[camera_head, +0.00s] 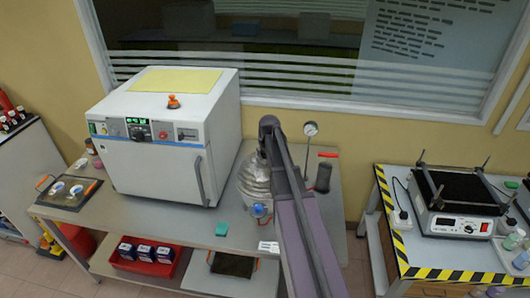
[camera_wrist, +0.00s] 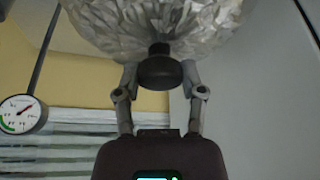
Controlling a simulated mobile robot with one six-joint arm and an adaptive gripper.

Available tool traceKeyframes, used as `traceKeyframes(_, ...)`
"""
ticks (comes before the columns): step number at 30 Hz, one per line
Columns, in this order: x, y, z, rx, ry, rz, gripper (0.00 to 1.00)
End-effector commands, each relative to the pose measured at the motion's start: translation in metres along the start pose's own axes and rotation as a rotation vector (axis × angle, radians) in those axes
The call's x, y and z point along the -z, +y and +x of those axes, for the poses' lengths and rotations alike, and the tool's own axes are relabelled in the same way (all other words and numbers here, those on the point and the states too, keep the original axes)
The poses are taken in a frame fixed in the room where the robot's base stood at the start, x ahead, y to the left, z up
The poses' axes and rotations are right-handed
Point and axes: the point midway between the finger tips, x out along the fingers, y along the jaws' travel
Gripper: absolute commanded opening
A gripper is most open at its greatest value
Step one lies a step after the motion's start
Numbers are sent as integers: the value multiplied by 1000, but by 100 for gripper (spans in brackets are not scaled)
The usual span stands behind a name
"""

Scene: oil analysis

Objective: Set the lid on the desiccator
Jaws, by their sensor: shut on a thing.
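In the wrist view, the silvery, crinkled-looking lid (camera_wrist: 150,25) fills the top edge, with a dark round knob (camera_wrist: 160,73). My gripper (camera_wrist: 158,67) has its two fingers on either side of the knob and is shut on it. In the head view, the silvery rounded glass of the desiccator (camera_head: 252,180) stands on the bench to the right of the white oven, with a blue fitting (camera_head: 258,209) low on its front. My arm covers its right side and hides my gripper. I cannot tell whether lid and base touch.
The white oven (camera_head: 165,140) stands close on the left of the desiccator. A pressure gauge (camera_head: 311,129) on a thin stem and a dark cylinder (camera_head: 323,177) stand to its right. A small green block (camera_head: 221,229) lies near the bench's front edge.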

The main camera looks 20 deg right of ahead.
Motion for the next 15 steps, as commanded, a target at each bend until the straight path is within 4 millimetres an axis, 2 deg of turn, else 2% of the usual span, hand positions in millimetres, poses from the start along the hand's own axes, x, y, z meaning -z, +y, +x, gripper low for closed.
traceKeyframes(14,-2,-1,6,0,1,-1,0)
traceKeyframes(15,-2,-1,6,0,1,-1,55)
